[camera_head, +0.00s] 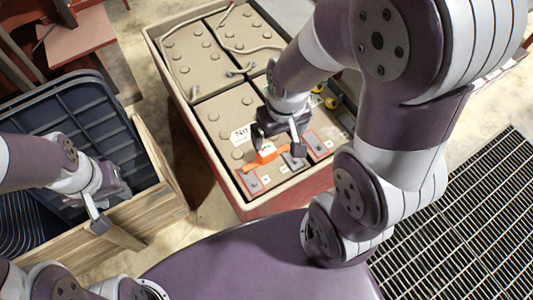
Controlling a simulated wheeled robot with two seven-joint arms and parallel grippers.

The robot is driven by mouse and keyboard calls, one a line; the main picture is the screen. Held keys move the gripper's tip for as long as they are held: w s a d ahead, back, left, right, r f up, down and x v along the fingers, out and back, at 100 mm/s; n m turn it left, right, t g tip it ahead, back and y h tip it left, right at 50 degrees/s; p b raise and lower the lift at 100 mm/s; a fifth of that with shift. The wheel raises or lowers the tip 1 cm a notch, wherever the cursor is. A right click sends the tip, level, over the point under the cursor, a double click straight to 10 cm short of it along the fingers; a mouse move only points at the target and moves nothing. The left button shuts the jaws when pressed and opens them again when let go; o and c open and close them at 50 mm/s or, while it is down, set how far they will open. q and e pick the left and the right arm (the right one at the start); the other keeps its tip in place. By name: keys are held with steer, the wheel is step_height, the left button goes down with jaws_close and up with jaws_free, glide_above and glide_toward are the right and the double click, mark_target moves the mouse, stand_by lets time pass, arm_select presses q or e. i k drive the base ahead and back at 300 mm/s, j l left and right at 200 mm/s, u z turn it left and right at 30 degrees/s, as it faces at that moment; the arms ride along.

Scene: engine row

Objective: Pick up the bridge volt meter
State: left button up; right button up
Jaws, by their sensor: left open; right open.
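The bridge volt meter (267,153) is a small orange device with a pale green dial. It lies on the battery box's top, near the front edge between red-framed terminal plates. My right gripper (278,147) is open just above the meter, with one finger to each side of it in the picture. Whether the fingers touch it, I cannot tell. My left gripper (98,208) is open and empty at the left, over the wooden crate's edge.
The battery box (293,195) has a raised rim and carries cables, caps and a small white "No" card (241,134). A dark blue bin (60,100) stands at the left beside a wooden crate (150,190). A floor grating (465,225) lies at the right.

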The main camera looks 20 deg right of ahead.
mark_target(269, 152)
steer(key=j+z, duration=0.1)
steer(key=z, duration=0.35)
steer(key=j+z, duration=0.1)
steer(key=z, duration=0.3)
steer(key=j+z, duration=0.1)
steer(key=z, duration=0.35)
steer(key=j+z, duration=0.1)
steer(key=z, duration=0.75)
steer(key=k+j+z, duration=0.1)
steer(key=z, duration=0.3)
